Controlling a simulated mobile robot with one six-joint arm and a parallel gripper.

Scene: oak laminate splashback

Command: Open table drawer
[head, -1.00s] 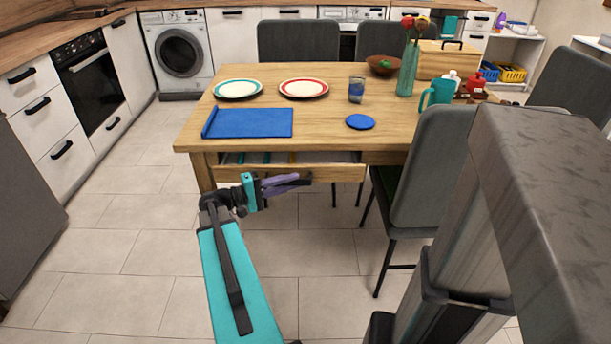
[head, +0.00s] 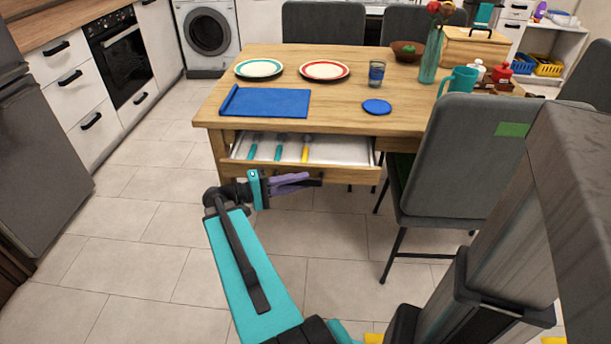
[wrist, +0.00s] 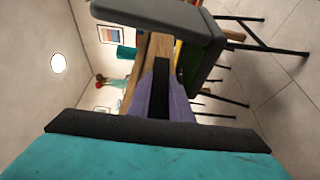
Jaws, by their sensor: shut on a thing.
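The table drawer (head: 345,174) stands partly pulled out from under the front edge of the wooden table (head: 330,110). Its pale inside shows, with several utensils (head: 279,150) with teal and yellow handles lying in it. My gripper (head: 312,181), with purple fingers, is at the drawer's front, shut on its dark handle. In the wrist view the purple fingers (wrist: 178,105) lie either side of a dark bar, the handle (wrist: 159,90), against the wooden drawer front. Part of the handle is hidden by the fingers.
A grey chair (head: 460,155) stands close to the drawer's right side. A blue mat (head: 265,102), two plates (head: 324,70), a glass (head: 376,73) and a vase (head: 431,55) are on the tabletop. The tiled floor (head: 150,230) to the left is clear.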

